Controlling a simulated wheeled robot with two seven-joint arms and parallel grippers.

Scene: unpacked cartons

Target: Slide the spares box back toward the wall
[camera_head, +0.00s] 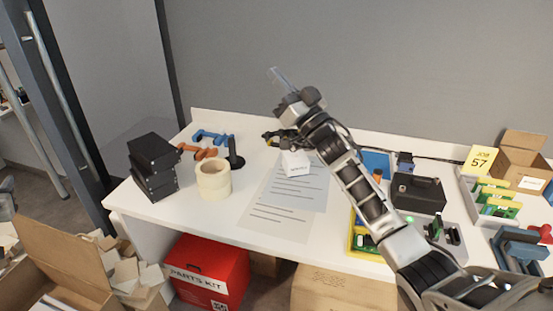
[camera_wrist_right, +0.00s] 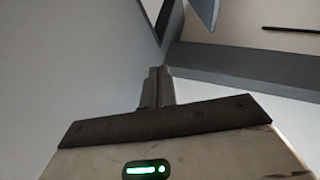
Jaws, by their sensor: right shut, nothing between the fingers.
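A small white box (camera_head: 297,159) with a printed label stands near the middle of the white table, behind the grey sheets. The label is too small to read surely; it looks like the spares box. My right forearm and wrist pass over and beside it, hiding part of its surroundings. My right gripper (camera_head: 274,73) is raised above the table, in front of the grey wall, with its fingers shut and empty, apart from the box. In the right wrist view the closed fingers (camera_wrist_right: 158,87) point toward the wall and the box is not seen. My left gripper is not in view.
A tape roll (camera_head: 213,180) and stacked black boxes (camera_head: 152,168) stand at the left. Orange and blue clamps (camera_head: 205,145) lie behind. Right of my arm are a black case (camera_head: 417,193), a green-card tray (camera_head: 492,200) and an open carton (camera_head: 521,158). Paper sheets (camera_head: 270,207) cover the middle front.

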